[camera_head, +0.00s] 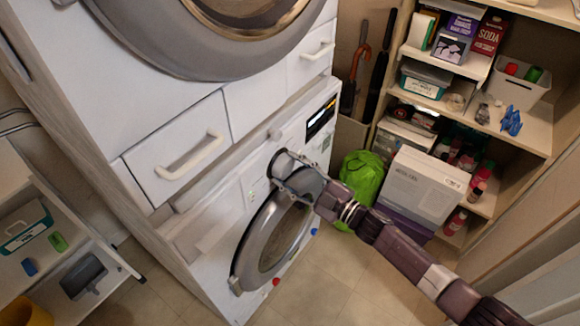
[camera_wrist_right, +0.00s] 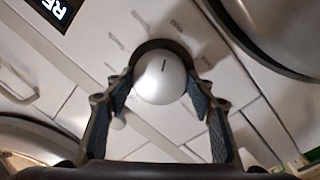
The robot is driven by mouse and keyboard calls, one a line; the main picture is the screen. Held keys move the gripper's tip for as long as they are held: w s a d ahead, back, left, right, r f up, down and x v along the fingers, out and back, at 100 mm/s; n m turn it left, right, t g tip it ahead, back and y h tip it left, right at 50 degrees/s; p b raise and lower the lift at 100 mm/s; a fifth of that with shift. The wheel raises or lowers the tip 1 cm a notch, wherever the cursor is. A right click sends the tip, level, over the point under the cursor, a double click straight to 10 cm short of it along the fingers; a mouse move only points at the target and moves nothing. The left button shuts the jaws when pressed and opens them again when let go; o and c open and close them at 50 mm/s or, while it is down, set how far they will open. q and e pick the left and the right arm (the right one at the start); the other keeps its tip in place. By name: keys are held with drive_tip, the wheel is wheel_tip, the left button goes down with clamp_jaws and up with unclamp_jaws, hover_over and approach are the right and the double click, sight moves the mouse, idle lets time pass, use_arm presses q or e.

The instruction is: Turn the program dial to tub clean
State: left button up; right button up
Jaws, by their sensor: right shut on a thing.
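The program dial (camera_wrist_right: 162,80) is a round silver knob with a short dark mark on its face. In the right wrist view it sits between the two fingers of my right gripper (camera_wrist_right: 165,97), which are closed around it. The mark points toward the top of that picture. Small printed labels surround the dial but are too blurred to read. In the head view my right gripper (camera_head: 291,172) is at the washer's front panel, above the round door (camera_head: 247,248), and hides the dial. My left gripper is out of view.
The lit display (camera_head: 322,117) is to the right on the panel. A green bag (camera_head: 361,176) and a white box (camera_head: 425,183) stand right of the machine. Loaded shelves fill the right side.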

drive_tip(key=m+p, duration=0.2)
drive_tip(key=m, duration=0.4)
drive_tip(key=shift+m, duration=0.3)
drive_tip(key=m+p, duration=0.1)
drive_tip(key=m, duration=0.2)
drive_tip(key=shift+h, duration=0.3)
drive_tip(key=m, duration=0.3)
drive_tip(key=shift+g, duration=0.3)
drive_tip(key=m, duration=0.2)
drive_tip(key=shift+m, duration=0.3)
drive_tip(key=m, duration=0.3)
drive_tip(key=shift+g, duration=0.3)
drive_tip(key=m+b, duration=0.1)
drive_tip(key=m, duration=0.2)
drive_tip(key=shift+m, duration=0.4)
drive_tip(key=shift+m+g+b, duration=0.4)
drive_tip(key=shift+m+b, duration=0.35)
drive_tip(key=shift+m, duration=0.85)
